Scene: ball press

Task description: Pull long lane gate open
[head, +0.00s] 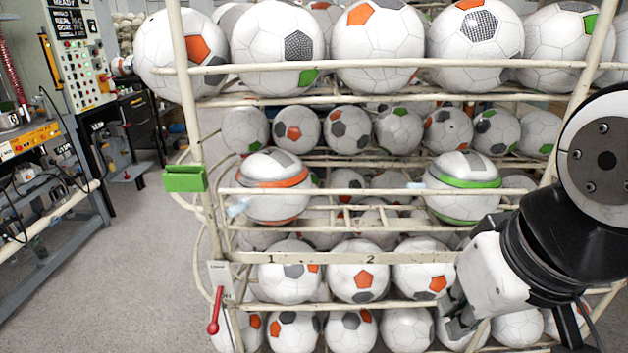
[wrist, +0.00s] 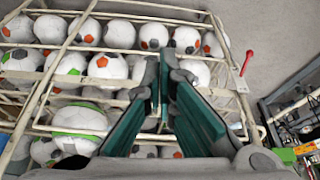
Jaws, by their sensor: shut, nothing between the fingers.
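A cream wire rack (head: 190,130) full of footballs fills the middle of the head view. No part is clearly marked as the long lane gate. A long flat rail (head: 340,257) marked 1 and 2 crosses its front. A red-knobbed lever (head: 214,312) hangs from a small labelled plate at the rack's lower left; it also shows in the wrist view (wrist: 247,62). My gripper (head: 458,318) is at the rack's lower right, apart from the lever. Its green-padded fingers (wrist: 165,70) are shut and empty in front of the rack in the wrist view.
A green block (head: 184,178) is on the rack's left post. Two footballs with orange (head: 273,187) and green (head: 464,187) bands sit at mid-height. A workbench (head: 40,150) and control panel (head: 82,60) stand at left. The grey floor (head: 130,270) between is clear.

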